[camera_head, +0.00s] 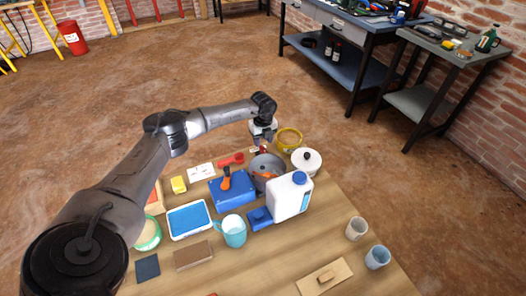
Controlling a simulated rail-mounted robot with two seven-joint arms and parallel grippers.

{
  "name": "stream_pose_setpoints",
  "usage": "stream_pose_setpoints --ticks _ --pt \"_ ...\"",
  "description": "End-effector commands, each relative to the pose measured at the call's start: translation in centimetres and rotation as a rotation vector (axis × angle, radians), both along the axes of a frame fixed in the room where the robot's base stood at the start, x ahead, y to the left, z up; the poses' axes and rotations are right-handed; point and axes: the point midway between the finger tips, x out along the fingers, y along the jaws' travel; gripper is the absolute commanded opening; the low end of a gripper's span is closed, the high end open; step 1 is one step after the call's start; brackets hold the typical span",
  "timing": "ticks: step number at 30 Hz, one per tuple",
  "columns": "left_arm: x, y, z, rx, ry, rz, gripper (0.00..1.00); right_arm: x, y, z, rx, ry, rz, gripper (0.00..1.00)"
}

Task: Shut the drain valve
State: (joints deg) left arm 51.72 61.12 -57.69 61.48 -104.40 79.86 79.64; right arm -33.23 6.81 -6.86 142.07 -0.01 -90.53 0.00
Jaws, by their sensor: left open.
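My left arm comes in from the left and reaches over the far side of the table. My left gripper (262,145) is open, pointing down at the far rim of a grey pot (267,166). A small red part shows at its fingertips, and I cannot tell whether they touch it. Something orange shows at the pot's near side. A blue box (233,193) with an orange-handled lever (225,180) stands left of the pot. I cannot tell for sure which part is the drain valve. My right gripper is not in view.
A white jug (291,196) with a blue cap stands close in front of the pot. A white lidded pot (306,162) and a yellow container (290,139) stand to its right. A light blue pitcher (233,232) and two cups (356,229) are nearer.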

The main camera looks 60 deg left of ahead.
Motion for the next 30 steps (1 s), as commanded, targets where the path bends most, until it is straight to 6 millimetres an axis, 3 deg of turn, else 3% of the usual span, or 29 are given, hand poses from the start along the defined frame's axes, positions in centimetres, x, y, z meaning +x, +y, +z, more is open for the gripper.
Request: stream_pose_setpoints --ticks 3,9,23,30 --pt "0.0 -0.1 -2.2 -0.001 0.0 -0.002 0.44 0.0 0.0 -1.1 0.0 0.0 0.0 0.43" --pt "0.0 0.0 -4.0 0.0 -0.001 -0.002 0.44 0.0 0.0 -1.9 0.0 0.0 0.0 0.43" --pt "0.0 0.0 -4.6 0.0 -0.001 -0.002 0.44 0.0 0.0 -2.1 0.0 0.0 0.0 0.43" --pt "0.0 0.0 -4.6 0.0 -0.001 -0.002 0.23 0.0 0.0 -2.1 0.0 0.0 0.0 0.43"
